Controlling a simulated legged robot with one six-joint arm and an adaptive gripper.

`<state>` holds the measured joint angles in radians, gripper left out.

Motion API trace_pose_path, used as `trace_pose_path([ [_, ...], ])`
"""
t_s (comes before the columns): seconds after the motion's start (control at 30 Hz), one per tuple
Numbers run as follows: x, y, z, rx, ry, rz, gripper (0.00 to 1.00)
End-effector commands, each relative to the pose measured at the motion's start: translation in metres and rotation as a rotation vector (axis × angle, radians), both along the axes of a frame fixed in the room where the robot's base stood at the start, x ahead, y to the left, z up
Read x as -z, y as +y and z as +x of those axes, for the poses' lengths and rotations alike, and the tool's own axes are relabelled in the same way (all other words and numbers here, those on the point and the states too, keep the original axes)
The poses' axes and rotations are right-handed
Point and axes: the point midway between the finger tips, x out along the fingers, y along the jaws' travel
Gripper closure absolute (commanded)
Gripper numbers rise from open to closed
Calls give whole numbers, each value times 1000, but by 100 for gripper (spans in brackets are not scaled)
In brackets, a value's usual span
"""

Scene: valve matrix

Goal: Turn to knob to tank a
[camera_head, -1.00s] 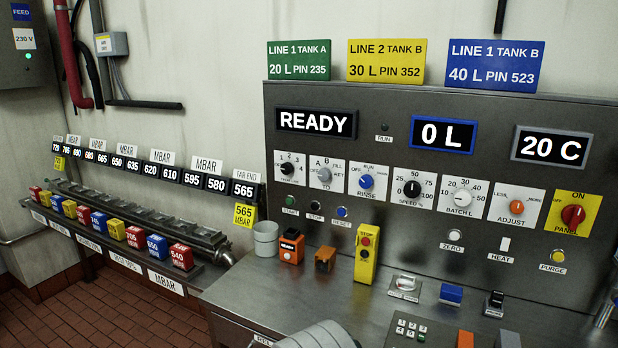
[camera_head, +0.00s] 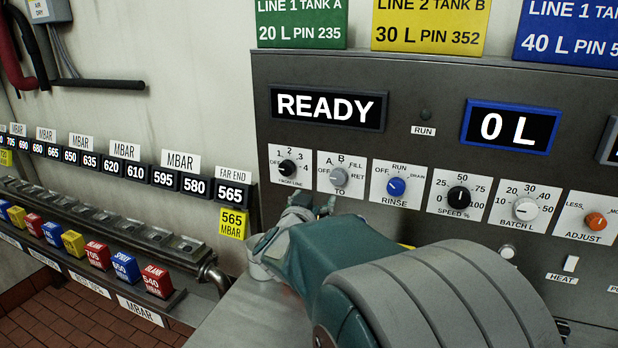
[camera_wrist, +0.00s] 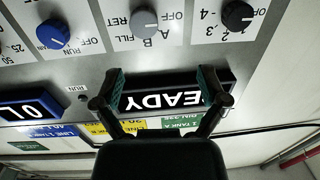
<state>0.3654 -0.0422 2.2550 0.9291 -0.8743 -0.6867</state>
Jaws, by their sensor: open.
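The grey TO knob (camera_head: 340,177), marked A, B, FILL and RET, is on the grey panel, between the black FROM LINE knob (camera_head: 287,167) and the blue RINSE knob (camera_head: 396,186). Its pointer is too small to read surely. My gripper (camera_head: 318,207) is just below the TO knob in the head view, partly hidden by my arm. In the wrist view, turned upside down, my gripper (camera_wrist: 163,80) is open with nothing between its fingers. There the TO knob (camera_wrist: 143,22) lies above the fingertips, apart from them.
A READY display (camera_head: 328,107) is above the knobs; a 0 L display (camera_head: 510,127) is to its right. A green LINE 1 TANK A sign (camera_head: 301,22) stands on the panel top. More knobs, such as the SPEED knob (camera_head: 459,197), sit close by. Coloured blocks line a left shelf.

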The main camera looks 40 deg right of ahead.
Motion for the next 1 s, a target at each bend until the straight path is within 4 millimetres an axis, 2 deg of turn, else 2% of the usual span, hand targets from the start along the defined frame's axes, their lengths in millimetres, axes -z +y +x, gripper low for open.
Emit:
trace_pose_path([
  [0.1,2,-15,-6,63,2,-20,7],
  [0.23,3,-29,-2,72,2,-20,7],
  [0.7,3,-99,35,68,1,-20,7],
  [1.0,3,-113,43,66,1,-20,7],
])
